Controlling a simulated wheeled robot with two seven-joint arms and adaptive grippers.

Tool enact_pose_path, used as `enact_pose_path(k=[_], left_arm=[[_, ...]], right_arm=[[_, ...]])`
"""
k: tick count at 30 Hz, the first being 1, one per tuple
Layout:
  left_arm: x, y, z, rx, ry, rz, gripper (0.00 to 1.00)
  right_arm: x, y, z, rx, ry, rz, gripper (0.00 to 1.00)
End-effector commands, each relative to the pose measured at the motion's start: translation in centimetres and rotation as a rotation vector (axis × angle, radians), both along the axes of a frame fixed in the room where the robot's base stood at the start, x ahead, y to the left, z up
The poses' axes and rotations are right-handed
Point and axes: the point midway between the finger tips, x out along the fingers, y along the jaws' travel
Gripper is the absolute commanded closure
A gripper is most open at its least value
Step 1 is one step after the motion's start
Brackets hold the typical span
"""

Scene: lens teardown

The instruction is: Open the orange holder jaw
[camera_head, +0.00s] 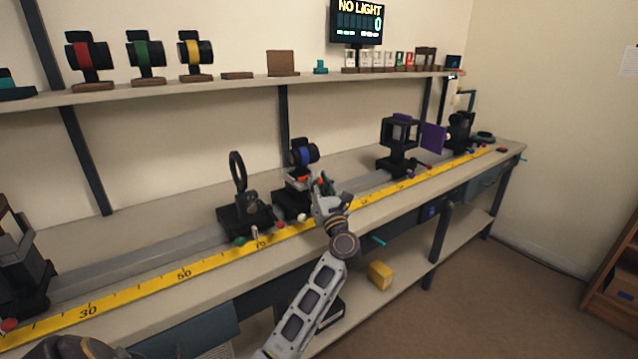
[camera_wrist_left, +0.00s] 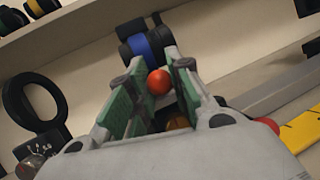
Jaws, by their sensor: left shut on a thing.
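A holder (camera_head: 293,200) stands on the rail with a blue-banded lens (camera_head: 304,154) on top; the lens also shows in the wrist view (camera_wrist_left: 146,46). An orange-red ball knob (camera_wrist_left: 158,82) sits between the green-padded fingers of my left gripper (camera_head: 322,190), at the front of this holder. The gripper is shut on the knob; the exact contact is hard to see. An orange piece (camera_wrist_left: 178,122) shows lower between the fingers, partly hidden. The jaw itself is mostly hidden by my gripper. My right gripper is not in view.
A ring holder (camera_head: 238,172) stands close to the left on the same rail. A square frame mount (camera_head: 398,140) stands further right. A yellow ruler (camera_head: 185,274) runs along the bench front. A display (camera_head: 357,20) above the shelf reads NO LIGHT.

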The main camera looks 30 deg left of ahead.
Motion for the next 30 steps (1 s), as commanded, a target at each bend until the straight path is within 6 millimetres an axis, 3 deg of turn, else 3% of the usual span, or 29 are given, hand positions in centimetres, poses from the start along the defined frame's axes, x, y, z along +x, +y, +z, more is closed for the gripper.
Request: enact_pose_path(k=[12,22,23,27,30], left_arm=[[-0.7,-2.1,-0.1,-0.005,-0.001,-0.005,1.0],[-0.8,-2.2,0.0,-0.005,-0.002,-0.005,1.0],[-0.8,-2.2,0.0,-0.005,-0.002,-0.005,0.77],[-0.8,-2.2,0.0,-0.003,-0.001,-0.004,0.59],[-0.8,-2.1,0.0,-0.002,-0.001,-0.003,0.56]], right_arm=[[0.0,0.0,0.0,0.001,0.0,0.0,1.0],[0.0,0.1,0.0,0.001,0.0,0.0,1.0],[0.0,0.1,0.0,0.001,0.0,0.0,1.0],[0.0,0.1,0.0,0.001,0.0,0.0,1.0],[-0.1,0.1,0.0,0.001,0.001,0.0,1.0]])
